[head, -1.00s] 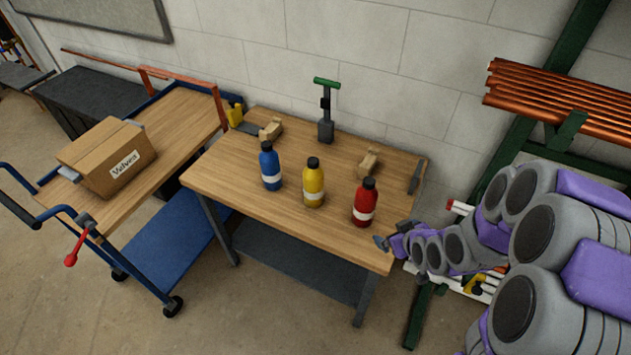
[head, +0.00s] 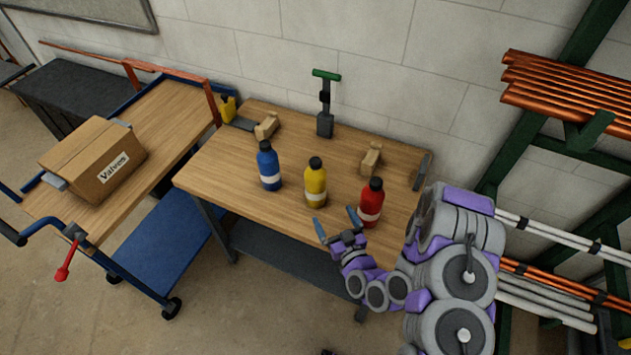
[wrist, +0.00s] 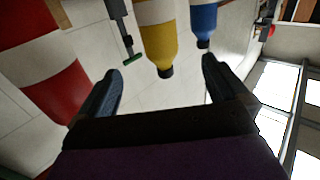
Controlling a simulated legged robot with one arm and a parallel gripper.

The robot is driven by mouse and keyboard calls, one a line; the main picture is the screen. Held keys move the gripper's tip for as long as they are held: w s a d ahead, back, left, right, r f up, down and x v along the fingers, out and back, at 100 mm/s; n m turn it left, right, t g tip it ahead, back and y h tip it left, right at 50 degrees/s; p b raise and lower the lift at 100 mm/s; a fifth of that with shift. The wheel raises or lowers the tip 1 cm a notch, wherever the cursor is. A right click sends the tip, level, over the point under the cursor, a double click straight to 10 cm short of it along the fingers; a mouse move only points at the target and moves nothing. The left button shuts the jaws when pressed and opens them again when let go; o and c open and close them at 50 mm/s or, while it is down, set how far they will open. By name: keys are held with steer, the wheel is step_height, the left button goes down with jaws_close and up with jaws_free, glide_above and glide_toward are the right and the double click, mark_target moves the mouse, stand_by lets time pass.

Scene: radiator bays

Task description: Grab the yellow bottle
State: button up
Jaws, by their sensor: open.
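The yellow bottle (head: 316,183), with a black cap and white band, stands upright on the wooden table (head: 225,165) between the blue bottle (head: 269,166) and the red bottle (head: 371,204). My gripper (head: 336,222) is open and empty at the table's front edge, in front of the yellow and red bottles. In the wrist view, which appears upside down, the yellow bottle (wrist: 157,38) shows beyond and between the two fingers (wrist: 155,88), apart from them. The red bottle (wrist: 45,60) is large at the left, close to one finger. The blue bottle (wrist: 203,20) is farther right.
A green-handled tool (head: 325,105) and wooden blocks (head: 371,160) stand toward the back of the table. A cart with a cardboard box (head: 95,160) is at the left. A rack with copper pipes (head: 560,85) is at the right. The table's front left is clear.

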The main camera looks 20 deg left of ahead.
mark_target(318, 189)
steer(key=b+x, duration=0.2)
steer(key=x, duration=0.4)
steer(key=shift+a+f, duration=0.1)
steer(key=shift+f, duration=0.1)
steer(key=shift+w+a+p, duration=0.3)
steer(key=shift+a+p, duration=0.15)
steer(key=shift+a, duration=0.1)
steer(key=shift+w+r+p, duration=0.3)
steer(key=shift+r+p, duration=0.1)
steer(key=shift+p, duration=0.05)
steer(key=x, duration=0.3)
steer(key=shift+w+d+f+b, duration=0.15)
steer(key=shift+w+b, duration=0.15)
steer(key=shift+w, duration=0.05)
steer(key=shift+w+a+f, duration=0.1)
steer(key=shift+w+a, duration=0.1)
steer(key=shift+a, duration=0.25)
steer(key=shift+w+a+f, duration=0.1)
steer(key=shift+w+a, duration=0.1)
steer(key=shift+a, duration=0.25)
steer(key=x, duration=0.1)
steer(key=b+x, duration=0.1)
steer(key=x, duration=0.2)
steer(key=shift+w+d, duration=0.15)
steer(key=shift+w, duration=0.3)
